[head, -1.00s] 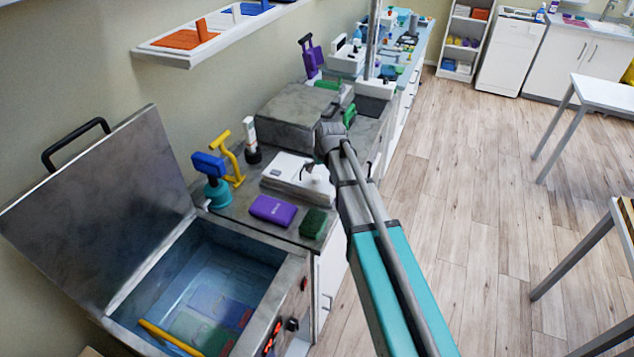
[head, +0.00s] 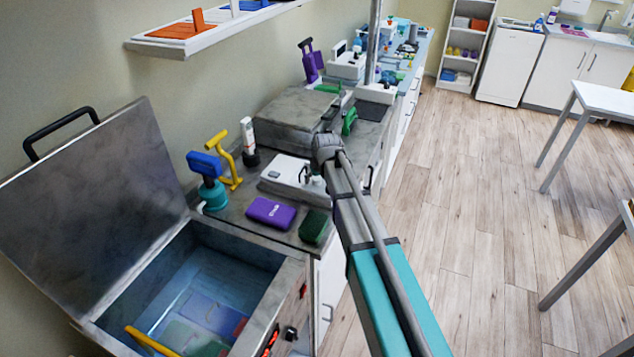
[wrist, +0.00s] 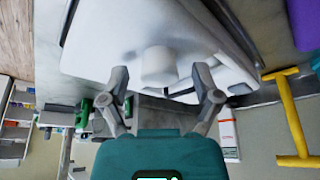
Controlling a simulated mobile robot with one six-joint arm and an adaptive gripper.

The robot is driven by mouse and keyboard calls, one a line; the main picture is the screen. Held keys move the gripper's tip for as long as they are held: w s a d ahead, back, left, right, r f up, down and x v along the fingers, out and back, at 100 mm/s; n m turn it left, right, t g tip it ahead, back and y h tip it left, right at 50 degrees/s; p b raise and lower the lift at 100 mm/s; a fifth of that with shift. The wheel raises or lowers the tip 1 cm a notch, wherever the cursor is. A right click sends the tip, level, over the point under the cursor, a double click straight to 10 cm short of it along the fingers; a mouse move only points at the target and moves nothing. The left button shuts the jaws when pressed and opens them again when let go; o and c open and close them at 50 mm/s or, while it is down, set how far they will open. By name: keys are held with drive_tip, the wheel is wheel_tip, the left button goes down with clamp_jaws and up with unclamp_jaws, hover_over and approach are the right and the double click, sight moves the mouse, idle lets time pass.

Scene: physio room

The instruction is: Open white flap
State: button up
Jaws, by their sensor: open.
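The white flap (head: 284,167) is the flat white top of a low unit on the grey counter, and it looks closed. In the wrist view, the white flap (wrist: 145,30) fills the upper middle, with a short round white knob (wrist: 158,65) standing out from it. My gripper (wrist: 160,76) is open, with one finger on each side of the knob. I cannot tell whether the fingers touch it. In the head view, my gripper (head: 308,177) is small, over the right part of the flap and partly hidden by my wrist.
A purple box (head: 270,212) and a dark green block (head: 314,226) lie in front of the unit. A yellow handle (head: 226,162) and blue-topped tool (head: 205,167) stand to its left. An open metal-lidded basin (head: 200,300) is nearer.

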idle(0.3)
clamp_jaws()
idle(0.3)
